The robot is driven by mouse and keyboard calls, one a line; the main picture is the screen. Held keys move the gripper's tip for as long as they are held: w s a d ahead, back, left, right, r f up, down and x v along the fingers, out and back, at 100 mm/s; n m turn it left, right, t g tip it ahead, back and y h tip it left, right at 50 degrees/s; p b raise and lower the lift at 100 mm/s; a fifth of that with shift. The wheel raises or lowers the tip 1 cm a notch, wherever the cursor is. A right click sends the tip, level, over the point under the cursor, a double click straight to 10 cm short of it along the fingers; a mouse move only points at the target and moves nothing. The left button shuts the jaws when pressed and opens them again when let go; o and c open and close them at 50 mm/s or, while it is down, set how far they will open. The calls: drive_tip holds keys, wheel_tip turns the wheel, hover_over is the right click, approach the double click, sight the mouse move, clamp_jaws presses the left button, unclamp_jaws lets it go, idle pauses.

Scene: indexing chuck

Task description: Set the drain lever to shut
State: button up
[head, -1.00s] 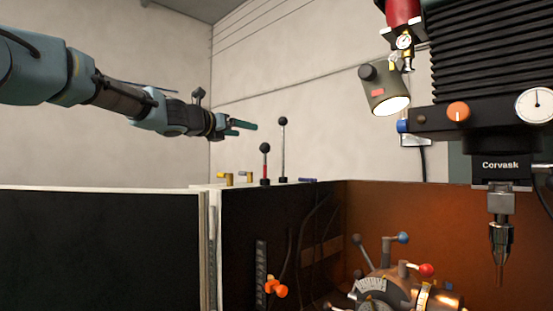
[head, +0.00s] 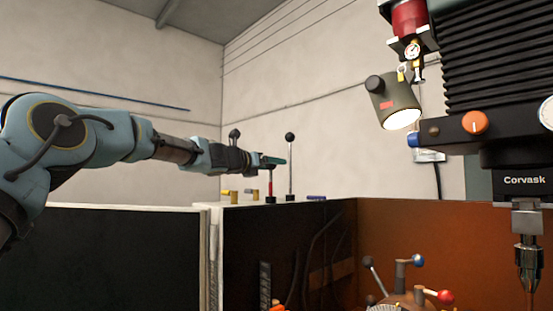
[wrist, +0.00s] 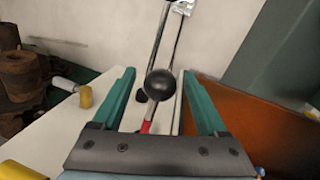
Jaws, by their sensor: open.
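A lever with a red stem (head: 270,183) stands on top of the dark cabinet, its knob hidden behind my gripper in the head view. In the wrist view its black ball knob (wrist: 160,84) sits between the green fingers of my gripper (wrist: 158,72), with some red stem (wrist: 146,127) below. My gripper (head: 273,160) is open, and I cannot tell whether either finger touches the knob. A taller lever with a pale rod (head: 290,168) and black knob stands just right of it. No label shows which one is the drain lever.
An orange-brown panel (head: 400,230) and the Corvask machine head (head: 525,180) are at the right.

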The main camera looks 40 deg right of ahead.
drive_tip(key=d+p, duration=0.1)
drive_tip(key=d, duration=0.2)
drive_tip(key=shift+w, duration=0.2)
clamp_jaws()
idle(0.5)
idle(0.9)
